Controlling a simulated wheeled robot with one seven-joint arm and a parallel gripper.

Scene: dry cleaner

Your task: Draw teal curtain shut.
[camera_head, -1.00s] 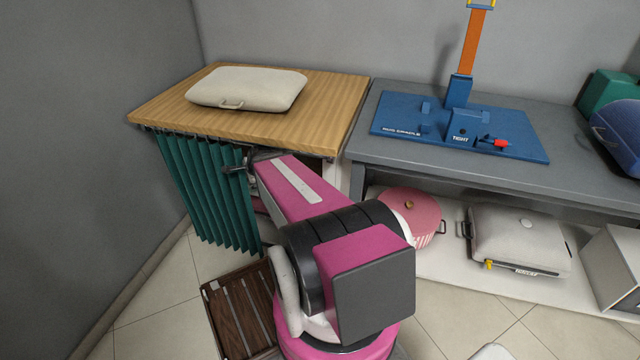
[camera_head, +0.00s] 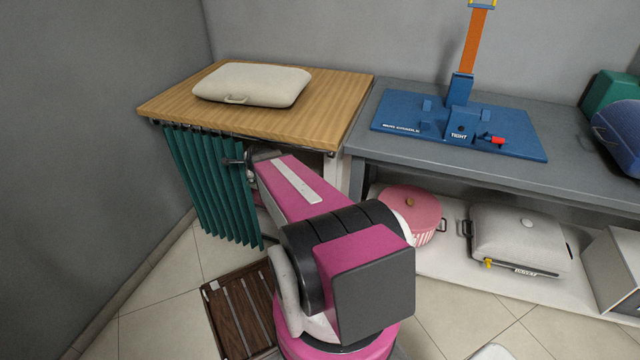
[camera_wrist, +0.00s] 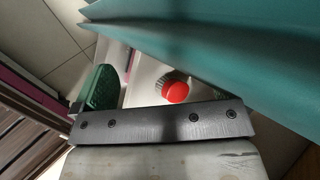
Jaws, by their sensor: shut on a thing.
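The teal curtain (camera_head: 205,185) hangs in folds from a rail under the wooden tabletop (camera_head: 330,95). It covers the left part of the opening below, and the part to its right, behind my arm, is not covered by cloth. My gripper (camera_head: 240,162) is at the curtain's right edge, near its top, and is shut on it. The grip itself is too small to make out in the head view. In the wrist view the curtain (camera_wrist: 240,50) fills the upper right, and a dark finger bar crosses the lower middle.
A cream padded case (camera_head: 252,84) lies on the wooden top. To the right stands a grey table (camera_head: 365,145) with a blue stand (camera_head: 460,130). A pink pot (camera_head: 410,210) and a grey case (camera_head: 520,238) sit on the low shelf. A brown slatted crate (camera_head: 240,310) is on the floor.

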